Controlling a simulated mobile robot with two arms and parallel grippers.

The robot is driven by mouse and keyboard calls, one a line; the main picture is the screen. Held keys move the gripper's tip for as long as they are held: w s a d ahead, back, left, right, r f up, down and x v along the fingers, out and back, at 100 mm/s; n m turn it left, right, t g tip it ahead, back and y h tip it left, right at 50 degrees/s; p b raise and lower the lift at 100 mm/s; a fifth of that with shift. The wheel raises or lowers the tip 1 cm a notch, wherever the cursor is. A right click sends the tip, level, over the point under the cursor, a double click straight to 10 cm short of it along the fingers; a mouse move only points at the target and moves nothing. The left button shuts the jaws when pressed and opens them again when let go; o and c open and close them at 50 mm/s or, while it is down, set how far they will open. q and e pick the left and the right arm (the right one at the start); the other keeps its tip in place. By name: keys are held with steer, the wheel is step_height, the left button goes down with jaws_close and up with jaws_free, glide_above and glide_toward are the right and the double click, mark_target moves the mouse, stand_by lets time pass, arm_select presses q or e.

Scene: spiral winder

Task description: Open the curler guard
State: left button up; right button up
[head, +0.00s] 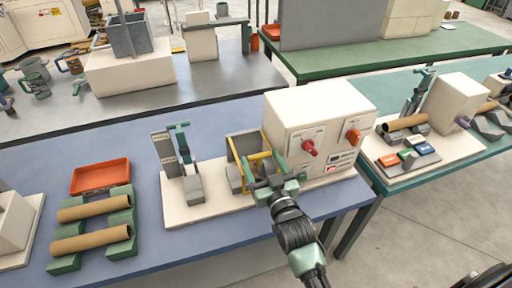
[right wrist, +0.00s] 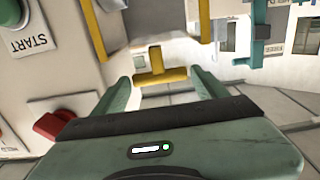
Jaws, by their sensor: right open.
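The curler guard (head: 236,133) is a yellow-edged frame on the cream machine base, left of the cream control box (head: 312,108). Its yellow bars also show in the right wrist view (right wrist: 96,30). I cannot tell how far the guard stands open. My right gripper (head: 264,172) is at the front of the guard, and its wrist hides part of it. In the right wrist view the two green fingers are apart, with a yellow T-shaped bar (right wrist: 156,62) showing between and beyond them. No contact is visible. My left gripper is not in view.
A red knob (head: 309,148) and an orange-red switch (head: 353,136) are on the box front, close to my right gripper. A grey-and-green stand (head: 182,152) is left of the guard. Cardboard tubes (head: 92,239) lie on green holders near an orange tray (head: 100,176).

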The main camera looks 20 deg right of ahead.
mark_target(256, 149)
steer(key=w, duration=0.5)
steer(key=shift+w+a+p, duration=0.15)
steer(key=shift+p, duration=0.25)
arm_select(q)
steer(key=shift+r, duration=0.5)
